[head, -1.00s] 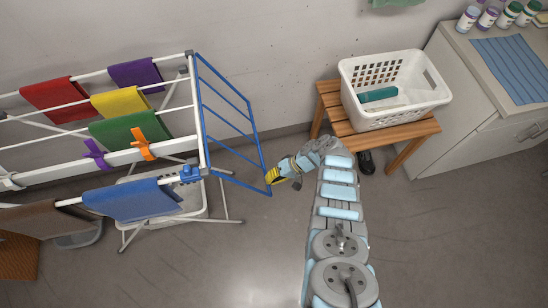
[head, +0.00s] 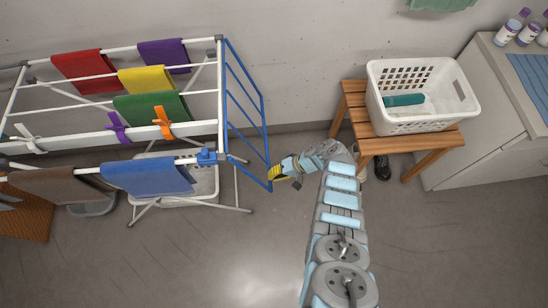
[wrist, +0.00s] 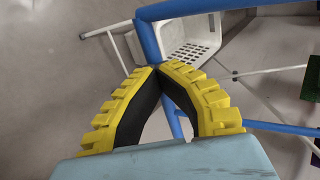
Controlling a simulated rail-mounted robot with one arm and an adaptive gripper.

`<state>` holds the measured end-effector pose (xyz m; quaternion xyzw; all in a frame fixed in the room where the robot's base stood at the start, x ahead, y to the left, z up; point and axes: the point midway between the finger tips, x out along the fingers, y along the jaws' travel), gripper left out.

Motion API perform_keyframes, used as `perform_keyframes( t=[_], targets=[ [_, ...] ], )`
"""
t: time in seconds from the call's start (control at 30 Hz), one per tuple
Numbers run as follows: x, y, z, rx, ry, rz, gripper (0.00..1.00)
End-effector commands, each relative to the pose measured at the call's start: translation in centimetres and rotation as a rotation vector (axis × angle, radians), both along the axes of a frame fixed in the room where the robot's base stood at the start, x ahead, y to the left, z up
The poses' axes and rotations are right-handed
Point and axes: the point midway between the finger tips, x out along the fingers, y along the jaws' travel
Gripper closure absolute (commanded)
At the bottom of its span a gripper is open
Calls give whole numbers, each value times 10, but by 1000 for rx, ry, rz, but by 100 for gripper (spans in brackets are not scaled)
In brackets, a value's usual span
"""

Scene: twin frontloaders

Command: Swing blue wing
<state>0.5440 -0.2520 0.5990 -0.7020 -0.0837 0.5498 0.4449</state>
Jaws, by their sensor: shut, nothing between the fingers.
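The blue wing (head: 265,130) is a tubular frame with cross bars, hinged at the right end of the white drying rack (head: 221,95). It hangs out to the right and slopes down. My gripper (head: 273,179), with yellow-padded fingers, is at the wing's lower outer corner. In the wrist view the fingertips (wrist: 158,70) meet with nothing between them. The blue tubes of the wing (wrist: 205,6) pass right beyond the tips. I cannot tell whether the fingers touch the tube.
Cloths, including a blue one (head: 150,176), and coloured pegs hang on the rack. A white basket (wrist: 190,45) stands on the floor under it. A wooden bench (head: 405,142) with a white laundry basket (head: 425,122) is to the right. The floor in front is clear.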

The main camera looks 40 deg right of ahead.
Motion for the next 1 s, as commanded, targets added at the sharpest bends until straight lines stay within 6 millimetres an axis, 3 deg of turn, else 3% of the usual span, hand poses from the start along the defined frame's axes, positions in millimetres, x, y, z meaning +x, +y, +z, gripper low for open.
perform_keyframes(
  t=[0.7,1.0],
  targets=[
    [28,47,-13,2,1,1,100],
    [31,51,-14,1,0,1,100]
  ],
)
